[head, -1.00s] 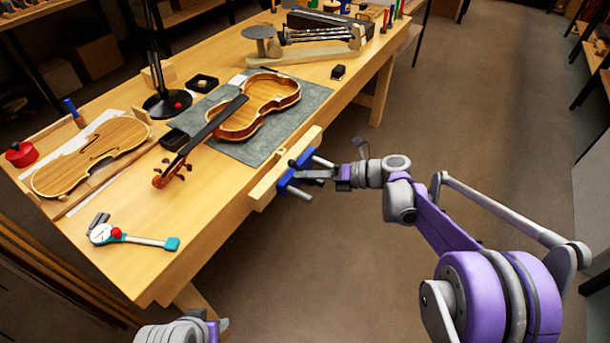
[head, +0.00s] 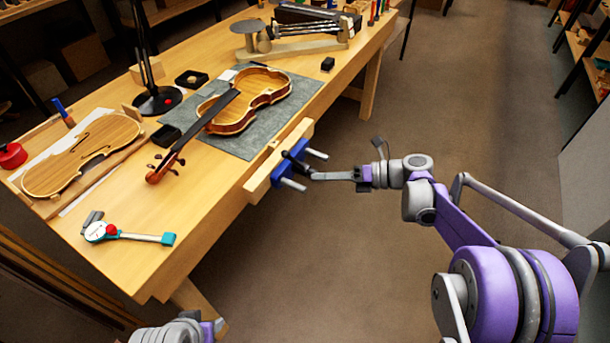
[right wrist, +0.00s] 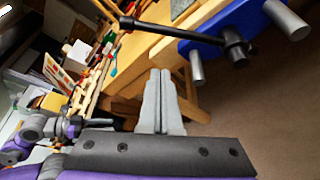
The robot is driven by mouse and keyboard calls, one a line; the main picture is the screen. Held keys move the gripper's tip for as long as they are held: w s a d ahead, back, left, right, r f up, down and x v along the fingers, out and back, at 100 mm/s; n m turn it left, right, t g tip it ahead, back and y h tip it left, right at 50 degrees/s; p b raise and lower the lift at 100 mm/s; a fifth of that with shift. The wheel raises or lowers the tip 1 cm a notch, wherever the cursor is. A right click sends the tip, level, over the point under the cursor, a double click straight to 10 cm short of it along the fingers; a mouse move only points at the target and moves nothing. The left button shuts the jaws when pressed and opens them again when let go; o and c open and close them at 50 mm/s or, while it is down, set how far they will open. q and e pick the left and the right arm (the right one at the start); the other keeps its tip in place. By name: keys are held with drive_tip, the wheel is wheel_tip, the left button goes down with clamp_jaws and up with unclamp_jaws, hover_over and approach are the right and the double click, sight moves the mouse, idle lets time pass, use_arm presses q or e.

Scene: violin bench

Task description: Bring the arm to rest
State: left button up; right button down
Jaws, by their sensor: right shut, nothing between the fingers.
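My right gripper (head: 314,177) is shut and empty, in front of the bench edge. Its tips are close to the blue vise (head: 283,171) and its dark handle. In the right wrist view the shut fingers (right wrist: 160,78) point toward the bench, with the black vise handle (right wrist: 190,32) just beyond and apart from them. The right arm reaches in from the lower right. Part of my left arm (head: 170,332) shows at the bottom edge of the head view; its fingers cannot be made out.
The workbench (head: 215,215) holds a violin body (head: 240,100) on a grey mat, a violin plate (head: 80,155), a dial gauge (head: 103,232) and a lamp base (head: 158,100). The vise's wooden jaw (head: 262,180) juts from the front edge. Open floor (head: 330,270) lies right of the bench.

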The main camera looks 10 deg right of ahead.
drive_tip(key=s+f+n+g+h, duration=0.1)
drive_tip(key=s+f+n+h, duration=0.3)
drive_tip(key=s+n+h, duration=0.8)
drive_tip(key=s+d+f+n+t+h, duration=0.1)
drive_tip(key=s+d+f+n, duration=0.2)
drive_tip(key=s+n, duration=0.65)
drive_tip(key=s+d+f+n+h, duration=0.2)
drive_tip(key=s+d+n, duration=0.2)
drive_tip(key=s+n, duration=0.55)
use_arm(q)
wheel_tip(320, 180, up, 18)
drive_tip(key=w+p, duration=0.2)
drive_tip(key=p, duration=1.4)
drive_tip(key=shift+r+t, duration=0.25)
drive_tip(key=shift+t, duration=0.15)
use_arm(e)
drive_tip(key=w+r, duration=0.2)
drive_tip(key=r, duration=0.7)
drive_tip(key=w+r+n+t, duration=0.1)
drive_tip(key=r, duration=0.8)
drive_tip(key=shift+w+a, duration=0.15)
drive_tip(key=shift+w, duration=0.25)
use_arm(q)
drive_tip(key=shift+s, duration=0.15)
use_arm(e)
drive_tip(key=shift+s, duration=0.15)
